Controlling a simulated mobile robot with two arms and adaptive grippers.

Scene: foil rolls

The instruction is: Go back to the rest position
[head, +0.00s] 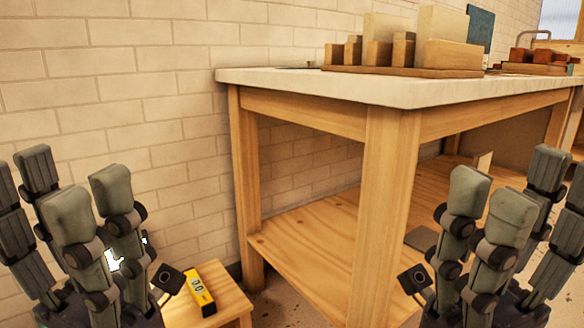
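My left gripper (75,192) stands at the left edge of the head view with its grey fingers pointing up and spread apart. My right gripper (508,190) stands at the right edge in a similar pose, fingers up and apart. I see nothing held between the fingers of either. A yellow box (200,291) with a dark-marked label lies on a small wooden stool (234,303) at the bottom, just right of the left gripper and apart from its fingers. A small bright white shape (113,260) shows partly hidden behind the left gripper's fingers.
A wooden workbench (390,135) with a pale top and a lower shelf (305,265) fills the middle and right. Wooden blocks (455,54) stand on a board on top. A brick wall (150,110) runs behind. Reddish-brown pieces (545,57) sit farther back.

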